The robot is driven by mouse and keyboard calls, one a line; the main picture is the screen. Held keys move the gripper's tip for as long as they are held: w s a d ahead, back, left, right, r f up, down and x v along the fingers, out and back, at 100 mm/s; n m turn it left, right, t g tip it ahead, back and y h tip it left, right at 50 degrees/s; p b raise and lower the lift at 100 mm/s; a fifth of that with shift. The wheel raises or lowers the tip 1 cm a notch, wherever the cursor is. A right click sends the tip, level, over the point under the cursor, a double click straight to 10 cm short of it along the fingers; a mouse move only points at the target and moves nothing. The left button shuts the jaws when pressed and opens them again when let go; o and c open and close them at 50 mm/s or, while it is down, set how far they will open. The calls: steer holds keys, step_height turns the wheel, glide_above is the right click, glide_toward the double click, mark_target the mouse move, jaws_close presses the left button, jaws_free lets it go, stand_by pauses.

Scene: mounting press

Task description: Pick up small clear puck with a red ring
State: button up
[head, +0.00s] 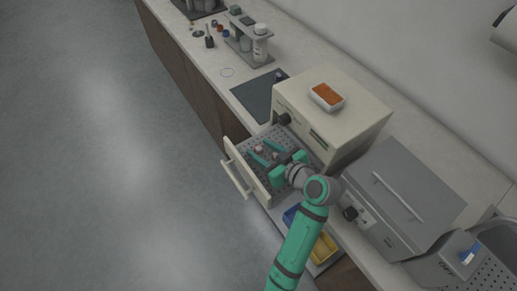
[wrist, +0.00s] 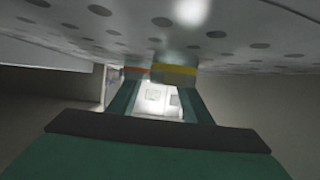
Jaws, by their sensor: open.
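In the wrist view, which looks inverted, a small puck with a red-orange ring (wrist: 138,70) sits against the perforated drawer floor, near the left fingertip. A puck with a yellow ring (wrist: 176,72) sits beside it to the right and looks larger. My gripper (wrist: 158,90) is open, its two green fingers reaching towards the pucks; contact cannot be told. In the head view my gripper (head: 259,148) is low inside the pulled-out drawer (head: 239,168). Small pale items (head: 259,150) show between its fingers, but their ring colours are too small to tell.
The cream press (head: 345,115) stands behind the drawer, with an orange-filled tray (head: 326,95) on top. A grey lidded machine (head: 405,190) is to the right. Yellow (head: 324,248) and blue bins lie beside my arm. A bottle rack (head: 248,42) stands farther back; the floor at left is clear.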

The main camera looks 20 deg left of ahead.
steer(key=shift+c, duration=0.7)
jaws_close()
